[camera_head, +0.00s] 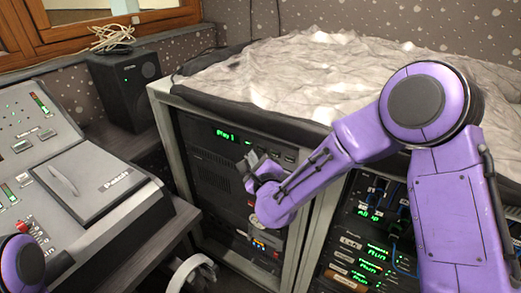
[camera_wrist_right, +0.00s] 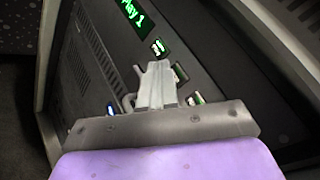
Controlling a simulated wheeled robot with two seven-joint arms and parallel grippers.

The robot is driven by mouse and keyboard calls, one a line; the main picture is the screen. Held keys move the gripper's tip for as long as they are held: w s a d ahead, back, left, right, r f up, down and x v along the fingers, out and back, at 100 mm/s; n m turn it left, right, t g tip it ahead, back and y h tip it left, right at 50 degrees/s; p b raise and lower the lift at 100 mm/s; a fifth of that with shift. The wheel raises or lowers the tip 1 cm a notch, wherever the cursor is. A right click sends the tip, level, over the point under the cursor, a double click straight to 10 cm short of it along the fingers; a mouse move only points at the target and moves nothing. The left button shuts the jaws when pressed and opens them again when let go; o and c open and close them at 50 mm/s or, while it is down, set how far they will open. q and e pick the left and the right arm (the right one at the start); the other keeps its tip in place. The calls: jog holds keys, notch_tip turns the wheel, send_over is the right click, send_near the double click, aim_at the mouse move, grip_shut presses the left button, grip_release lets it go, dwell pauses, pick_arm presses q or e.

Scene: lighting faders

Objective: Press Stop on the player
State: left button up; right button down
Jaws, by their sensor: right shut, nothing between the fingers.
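The player (camera_head: 210,150) is a dark unit at the top of the left rack, with a green display (camera_head: 224,135) reading "Play 1". In the right wrist view the display (camera_wrist_right: 132,14) and several small lit buttons show, among them a green pause-marked button (camera_wrist_right: 158,46) and a button with a green light (camera_wrist_right: 180,72). My right gripper (camera_head: 256,170) is shut and empty in front of the player, below the display. In the wrist view its shut fingers (camera_wrist_right: 157,84) cover part of the button area. I cannot tell whether they touch a button. Which button is Stop cannot be read.
A second rack of green-lit units (camera_head: 370,240) stands to the right, partly behind my right arm. The mixing desk (camera_head: 30,150) and a black speaker (camera_head: 125,85) are at the left. A grey rumpled cover (camera_head: 285,70) lies on top of the racks.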

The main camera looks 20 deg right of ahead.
jog(key=shift+d, duration=0.1)
jog(key=shift+w+d, duration=0.25)
dwell(0.3)
jog(key=shift+w+d, duration=0.2)
jog(key=shift+d, duration=0.05)
dwell(0.6)
jog(key=shift+s+a, duration=0.45)
jog(key=shift+a, duration=0.15)
jog(key=s+a, duration=0.1)
jog(key=a, duration=0.1)
jog(key=s+a, duration=0.2)
jog(key=shift+b, duration=0.4)
dwell(0.8)
